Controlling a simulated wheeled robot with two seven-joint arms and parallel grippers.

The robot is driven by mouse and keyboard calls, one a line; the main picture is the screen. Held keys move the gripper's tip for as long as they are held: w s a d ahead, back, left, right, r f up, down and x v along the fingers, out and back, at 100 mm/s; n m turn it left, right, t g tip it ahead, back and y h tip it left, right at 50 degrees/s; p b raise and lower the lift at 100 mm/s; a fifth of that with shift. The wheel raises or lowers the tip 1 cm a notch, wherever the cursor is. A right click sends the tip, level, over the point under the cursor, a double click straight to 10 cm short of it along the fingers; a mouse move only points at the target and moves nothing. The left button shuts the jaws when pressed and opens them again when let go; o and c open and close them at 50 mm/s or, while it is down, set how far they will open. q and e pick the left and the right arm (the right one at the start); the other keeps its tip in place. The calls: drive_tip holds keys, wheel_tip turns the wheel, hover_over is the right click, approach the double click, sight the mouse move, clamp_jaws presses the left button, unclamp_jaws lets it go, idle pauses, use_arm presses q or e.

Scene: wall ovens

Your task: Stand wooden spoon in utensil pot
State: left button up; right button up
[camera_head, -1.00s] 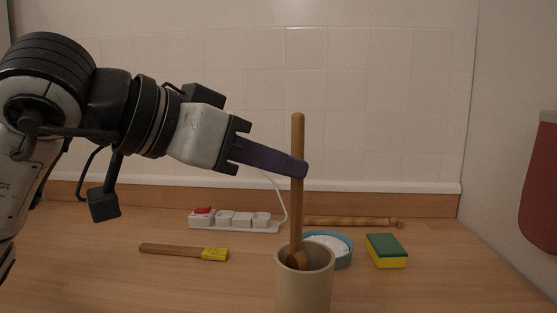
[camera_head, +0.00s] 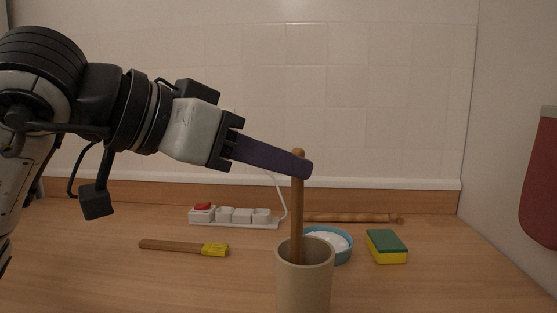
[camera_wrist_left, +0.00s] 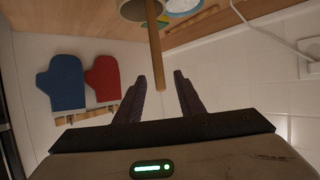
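The wooden spoon (camera_head: 297,215) stands nearly upright in the beige utensil pot (camera_head: 304,285), handle up. Its lower end is hidden inside the pot. My left gripper (camera_head: 303,168) is at the top of the handle, level with its upper end. In the left wrist view the gripper (camera_wrist_left: 164,90) has its two fingers spread, with the end of the spoon handle (camera_wrist_left: 155,55) between them and gaps on both sides. The pot (camera_wrist_left: 132,9) shows at the top edge there. My right gripper is not in view.
A blue bowl (camera_head: 343,256) of white contents stands behind the pot. A green and yellow sponge (camera_head: 386,247) lies right, a yellow-ended brush (camera_head: 185,247) left. A power strip (camera_head: 235,218) and rolling pin (camera_head: 350,217) lie at the back. Oven mitts (camera_wrist_left: 62,82) hang on the wall.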

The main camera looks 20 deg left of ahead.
use_arm(q)
drive_tip(key=v, duration=0.9)
drive_tip(key=shift+s+a, duration=0.15)
drive_tip(key=shift+s, duration=0.15)
idle(0.5)
